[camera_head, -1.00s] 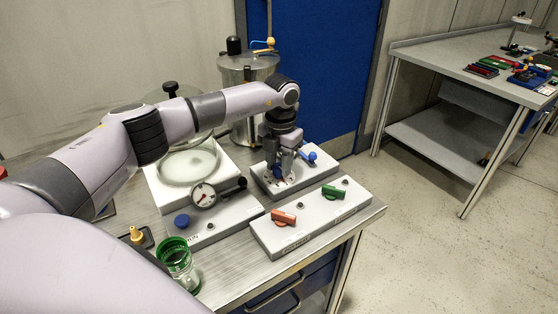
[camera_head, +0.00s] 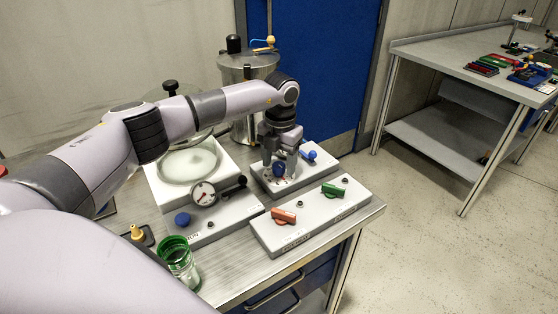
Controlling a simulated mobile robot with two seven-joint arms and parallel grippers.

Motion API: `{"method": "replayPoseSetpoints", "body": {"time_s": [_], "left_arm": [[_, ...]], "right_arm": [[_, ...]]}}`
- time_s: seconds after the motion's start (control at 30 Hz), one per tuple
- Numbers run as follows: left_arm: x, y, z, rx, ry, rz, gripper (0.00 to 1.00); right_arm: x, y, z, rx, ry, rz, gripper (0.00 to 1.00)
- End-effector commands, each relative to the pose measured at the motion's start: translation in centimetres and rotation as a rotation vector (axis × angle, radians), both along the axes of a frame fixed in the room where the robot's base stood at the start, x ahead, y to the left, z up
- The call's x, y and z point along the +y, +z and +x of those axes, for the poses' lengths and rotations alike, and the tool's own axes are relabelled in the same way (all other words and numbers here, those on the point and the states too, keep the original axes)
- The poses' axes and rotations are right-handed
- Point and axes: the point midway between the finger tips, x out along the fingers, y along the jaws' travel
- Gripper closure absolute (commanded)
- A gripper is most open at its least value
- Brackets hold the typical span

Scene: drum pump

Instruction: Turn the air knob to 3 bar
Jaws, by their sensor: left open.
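My left gripper (camera_head: 279,163) points down over the back grey panel (camera_head: 322,163). It is open, with its fingers around or just above a round blue knob (camera_head: 279,170). I cannot tell if they touch it. Small red and dark marks show on the panel by the knob. A blue lever (camera_head: 308,155) sits to the right on the same panel. A round pressure gauge (camera_head: 204,193) with a white face stands on another grey panel to the left; its reading is too small to tell. My right gripper is not in view.
The front panel (camera_head: 326,211) carries a red lever (camera_head: 284,216) and a green lever (camera_head: 333,190). Another blue knob (camera_head: 182,219) is by the gauge. A green-rimmed glass jar (camera_head: 177,256) stands at the front left. A metal drum (camera_head: 240,68) stands behind my arm.

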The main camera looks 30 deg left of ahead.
Motion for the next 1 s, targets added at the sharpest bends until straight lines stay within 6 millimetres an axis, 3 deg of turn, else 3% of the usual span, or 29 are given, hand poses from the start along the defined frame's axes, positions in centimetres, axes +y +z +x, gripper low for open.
{"method": "replayPoseSetpoints", "body": {"time_s": [0.17, 0.6, 1.0], "left_arm": [[-0.1, 0.6, 0.0, -0.001, -0.001, -0.001, 0.39], [-0.2, 6.7, 0.0, -0.002, 0.000, -0.001, 0.39], [-0.2, 7.2, 0.0, 0.000, 0.000, 0.000, 0.39]], "right_arm": [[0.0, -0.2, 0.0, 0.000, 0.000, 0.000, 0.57], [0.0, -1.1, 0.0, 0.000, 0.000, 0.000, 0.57], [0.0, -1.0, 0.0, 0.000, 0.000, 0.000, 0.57]]}}
